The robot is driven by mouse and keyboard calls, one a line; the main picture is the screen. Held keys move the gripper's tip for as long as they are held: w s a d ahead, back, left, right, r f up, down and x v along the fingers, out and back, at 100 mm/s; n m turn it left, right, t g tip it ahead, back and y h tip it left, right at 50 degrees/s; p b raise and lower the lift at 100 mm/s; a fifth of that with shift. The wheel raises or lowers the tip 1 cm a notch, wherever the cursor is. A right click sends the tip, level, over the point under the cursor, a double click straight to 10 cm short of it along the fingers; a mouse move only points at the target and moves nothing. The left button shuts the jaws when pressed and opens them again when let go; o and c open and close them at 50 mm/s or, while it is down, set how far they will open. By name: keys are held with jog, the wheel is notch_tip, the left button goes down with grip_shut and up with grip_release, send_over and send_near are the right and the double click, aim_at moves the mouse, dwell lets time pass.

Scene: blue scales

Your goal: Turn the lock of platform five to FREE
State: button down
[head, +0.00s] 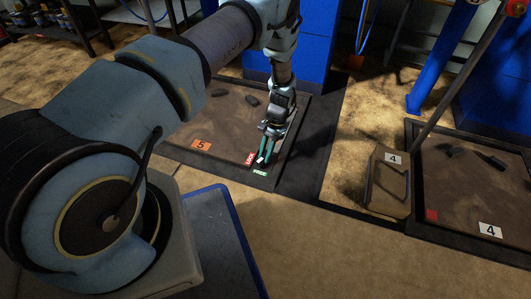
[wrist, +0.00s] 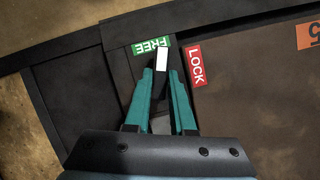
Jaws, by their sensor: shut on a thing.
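Platform five (head: 225,125) is a brown plate in a dark frame, with an orange "5" sign (head: 201,145) that also shows at the right edge of the wrist view (wrist: 310,35). At its near right corner are a red LOCK label (wrist: 195,66) and a green FREE label (wrist: 151,46). The lock lever is dark with a white tip (wrist: 163,61). The tip overlaps the right end of the FREE label and is apart from LOCK. My gripper (wrist: 161,76) points down at the corner, its teal fingers shut on the lever. The fingers hide most of the lever.
Two dark objects lie on platform five's far part. Platform four (head: 460,200), with a white "4" sign (head: 490,230), is at the right. A box-like stand (head: 388,182) marked 4 is beside it. Blue posts stand behind.

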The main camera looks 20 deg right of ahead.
jog(key=shift+w+n+g+h+p, duration=0.1)
jog(key=shift+n+g+h+p, duration=0.35)
jog(key=shift+n, duration=1.45)
jog(key=c, duration=0.8)
grip_release()
jog(key=shift+o, duration=0.2)
jog(key=p+v, duration=0.3)
jog(key=v, duration=0.7)
jog(key=shift+w+r, duration=0.3)
jog(key=shift+r, duration=0.05)
